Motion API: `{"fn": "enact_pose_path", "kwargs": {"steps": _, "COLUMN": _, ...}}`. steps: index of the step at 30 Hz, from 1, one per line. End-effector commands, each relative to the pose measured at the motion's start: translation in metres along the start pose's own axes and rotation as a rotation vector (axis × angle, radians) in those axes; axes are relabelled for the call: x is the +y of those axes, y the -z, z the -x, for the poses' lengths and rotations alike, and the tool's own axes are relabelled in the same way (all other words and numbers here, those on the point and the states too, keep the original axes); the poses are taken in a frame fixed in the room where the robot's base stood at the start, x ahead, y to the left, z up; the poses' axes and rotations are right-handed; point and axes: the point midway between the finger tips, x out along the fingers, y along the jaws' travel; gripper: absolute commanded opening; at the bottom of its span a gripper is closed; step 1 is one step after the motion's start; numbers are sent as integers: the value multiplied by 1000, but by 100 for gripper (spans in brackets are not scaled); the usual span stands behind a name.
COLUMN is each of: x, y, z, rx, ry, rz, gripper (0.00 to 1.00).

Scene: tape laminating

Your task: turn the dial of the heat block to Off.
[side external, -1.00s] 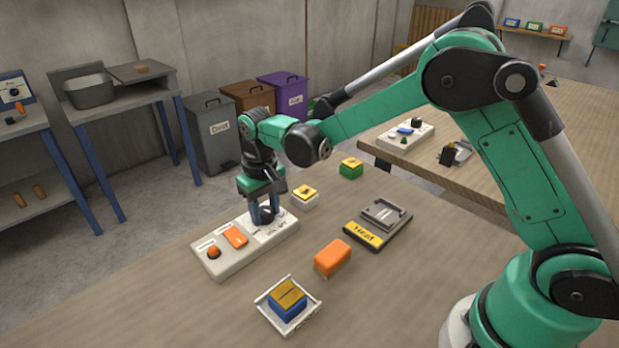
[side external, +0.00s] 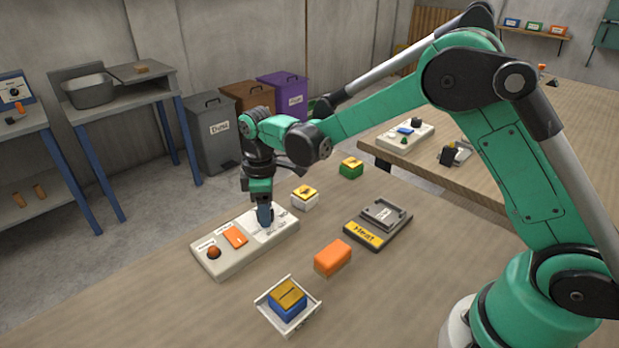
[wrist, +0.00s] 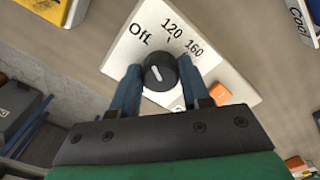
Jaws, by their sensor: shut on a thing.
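The black round dial (wrist: 160,72) sits on a white control panel (wrist: 118,52), also at the left of the table in the side view (side external: 222,262). The panel is printed Off, 120 and 160 around the dial. The white mark on the dial lies on its upper-left part, toward the Off label. My gripper (wrist: 159,77) is shut on the dial, with one blue finger on each side. In the side view my gripper (side external: 265,215) points down at the panel's right end and hides the dial. The grey block with a yellow Heat label (side external: 375,224) stands right of the panel.
The panel also carries an orange switch (side external: 235,237) and an orange round button (side external: 213,252). An orange block (side external: 332,257), a white tray (side external: 289,329) holding a blue-and-yellow block, a white-and-yellow block (side external: 304,198) and a green-and-yellow block (side external: 351,168) stand nearby.

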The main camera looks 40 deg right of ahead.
Motion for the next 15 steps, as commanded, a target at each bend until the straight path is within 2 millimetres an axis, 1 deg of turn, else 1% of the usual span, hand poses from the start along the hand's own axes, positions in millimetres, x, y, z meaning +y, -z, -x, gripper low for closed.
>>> {"fn": "enact_pose_path", "kwargs": {"steps": 6, "x": 0, "y": 0, "z": 1, "rx": 2, "ry": 0, "rz": 93, "gripper": 0}}
{"fn": "enact_pose_path", "kwargs": {"steps": 15, "x": 0, "y": 1, "z": 1, "rx": 2, "ry": 0, "rz": 140, "gripper": 0}}
